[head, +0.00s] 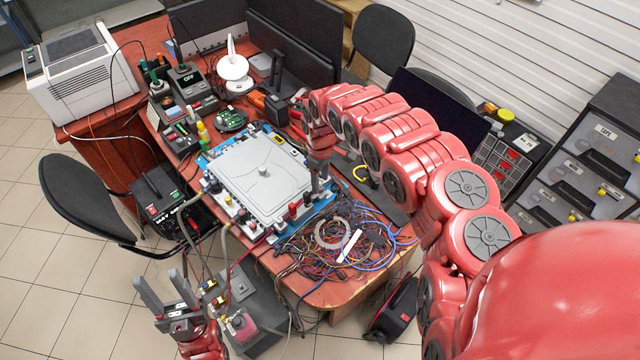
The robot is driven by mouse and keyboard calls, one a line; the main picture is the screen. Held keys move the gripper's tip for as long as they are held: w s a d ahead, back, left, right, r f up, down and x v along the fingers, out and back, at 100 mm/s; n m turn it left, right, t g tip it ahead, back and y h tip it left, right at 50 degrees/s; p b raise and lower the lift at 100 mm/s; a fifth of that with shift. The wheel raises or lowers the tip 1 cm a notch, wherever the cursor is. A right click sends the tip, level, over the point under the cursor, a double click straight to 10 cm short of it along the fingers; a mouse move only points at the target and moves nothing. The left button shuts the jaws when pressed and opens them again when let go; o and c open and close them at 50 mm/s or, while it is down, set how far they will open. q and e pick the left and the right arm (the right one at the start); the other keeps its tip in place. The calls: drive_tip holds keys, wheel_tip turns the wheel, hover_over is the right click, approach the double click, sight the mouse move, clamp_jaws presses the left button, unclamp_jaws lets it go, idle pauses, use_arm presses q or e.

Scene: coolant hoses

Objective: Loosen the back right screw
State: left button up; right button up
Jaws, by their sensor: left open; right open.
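A grey plate (235,170) with a small central knob lies on a blue base (283,229) on the red-brown table. Small fittings and knobs line the base's edges. I cannot clearly make out the back right screw; the plate's right corner is partly hidden by my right gripper. My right gripper (319,168) is open and points down at that corner, seen small and against clutter. I cannot tell whether it touches anything. My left gripper (158,277) is open and empty, pointing up off the table's front left side, well away from the plate.
Tangled wires (325,242) with a tape roll cover the table's front right. A green circuit board (230,119), a white dish (232,72) and monitors (295,40) stand behind the plate.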

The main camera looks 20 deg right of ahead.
wheel_tip(320, 180, up, 5)
drive_tip(key=shift+r+b, duration=0.1)
drive_tip(key=shift+b, duration=0.25)
wheel_tip(320, 180, up, 7)
drive_tip(key=p, duration=0.3)
hover_over(321, 187)
wheel_tip(321, 187, up, 3)
drive_tip(key=shift+a+f, duration=0.15)
